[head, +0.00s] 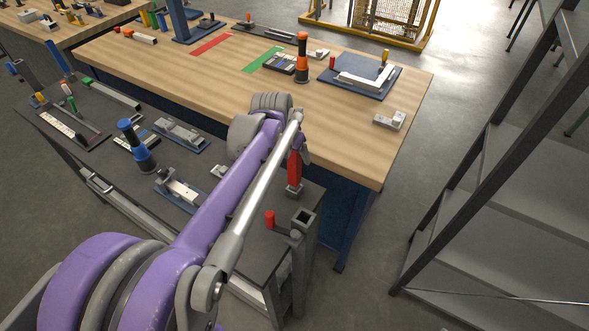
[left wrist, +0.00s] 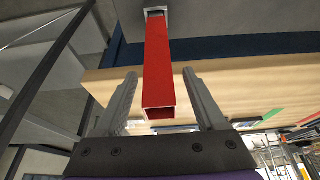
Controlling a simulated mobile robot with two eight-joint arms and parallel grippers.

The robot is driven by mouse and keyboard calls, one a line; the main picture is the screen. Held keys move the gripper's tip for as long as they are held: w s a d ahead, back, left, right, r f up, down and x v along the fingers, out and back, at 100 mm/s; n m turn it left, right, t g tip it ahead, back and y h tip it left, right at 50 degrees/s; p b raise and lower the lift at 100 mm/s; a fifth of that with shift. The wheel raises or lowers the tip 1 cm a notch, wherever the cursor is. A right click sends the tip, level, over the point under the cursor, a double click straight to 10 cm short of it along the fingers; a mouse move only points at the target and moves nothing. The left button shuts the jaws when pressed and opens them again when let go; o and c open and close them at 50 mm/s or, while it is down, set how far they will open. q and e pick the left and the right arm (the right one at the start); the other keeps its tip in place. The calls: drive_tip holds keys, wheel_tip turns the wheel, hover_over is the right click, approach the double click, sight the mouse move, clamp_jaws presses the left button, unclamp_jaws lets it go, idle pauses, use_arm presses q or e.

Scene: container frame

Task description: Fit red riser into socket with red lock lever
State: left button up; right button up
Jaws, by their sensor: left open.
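The red riser (head: 294,172) is a square tube standing upright on the dark bench, near its right edge. In the left wrist view the riser (left wrist: 158,65) shows its open end toward me, with its far end at a light square holder (left wrist: 155,10). My left gripper (left wrist: 160,103) is open, with one finger on each side of the riser and a gap on both sides. In the head view my wrist hides most of this gripper (head: 300,142). A square grey socket (head: 304,217) stands in front of the riser, open at the top, with a red-knobbed lever (head: 269,219) beside it.
The dark bench (head: 95,150) also carries a blue-and-black post (head: 136,145) and clamp fixtures (head: 181,134). Behind is a wooden table (head: 345,125) with an orange-and-black post (head: 302,58) and a blue plate fixture (head: 362,79). A metal shelf (head: 500,210) stands at right.

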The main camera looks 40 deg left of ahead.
use_arm(q)
drive_tip(key=shift+x, duration=1.05)
clamp_jaws()
